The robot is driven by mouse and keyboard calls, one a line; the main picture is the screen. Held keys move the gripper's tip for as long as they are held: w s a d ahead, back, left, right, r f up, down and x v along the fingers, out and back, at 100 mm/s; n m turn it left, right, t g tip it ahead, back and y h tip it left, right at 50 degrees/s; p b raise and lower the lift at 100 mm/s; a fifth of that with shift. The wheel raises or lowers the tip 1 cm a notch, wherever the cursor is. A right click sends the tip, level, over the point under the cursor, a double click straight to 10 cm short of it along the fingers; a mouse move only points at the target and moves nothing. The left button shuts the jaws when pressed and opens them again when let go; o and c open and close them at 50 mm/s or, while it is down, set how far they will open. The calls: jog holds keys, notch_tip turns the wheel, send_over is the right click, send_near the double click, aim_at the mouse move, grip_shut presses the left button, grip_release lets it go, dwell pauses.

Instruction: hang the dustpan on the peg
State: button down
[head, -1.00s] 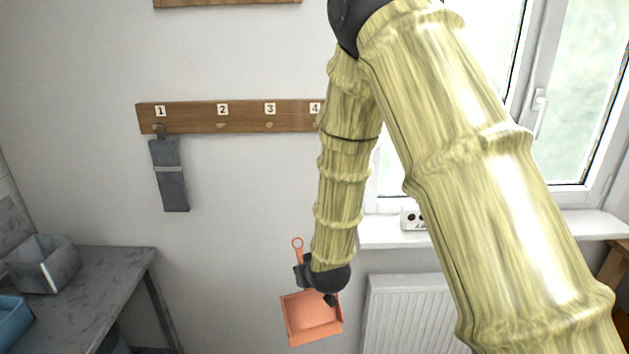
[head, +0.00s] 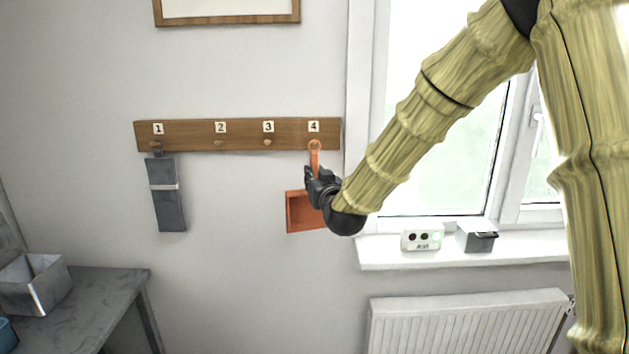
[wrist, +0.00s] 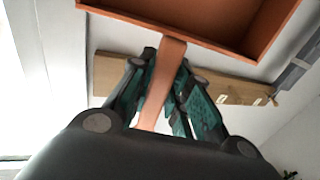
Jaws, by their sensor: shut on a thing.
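The orange dustpan (head: 301,211) is held upright in my gripper (head: 318,176), with its pan below and its handle pointing up. The ring at the top of its handle (head: 315,146) is just under the number 4 label, over the place of that peg. I cannot tell whether the ring is around the peg or in front of it. In the wrist view my gripper (wrist: 160,90) is shut on the dustpan's handle (wrist: 163,75), and the pan (wrist: 200,20) shows at the top. The wooden peg rail (head: 185,134) has pegs numbered 1 to 4; peg 4 is hidden.
A dark grey hanging thing (head: 167,195) hangs on peg 1. Pegs 2 (head: 219,143) and 3 (head: 267,142) are bare. The window sill (head: 385,252) to the right holds a white box (head: 422,239) and a grey box (head: 476,236), above a radiator (head: 465,322).

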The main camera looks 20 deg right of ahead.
jog(key=w+d+f, duration=0.1)
jog(key=w+d, duration=0.1)
jog(key=w, duration=0.8)
jog(key=shift+d+f, duration=0.35)
jog(key=shift+d, duration=0.05)
dwell(1.1)
dwell(0.7)
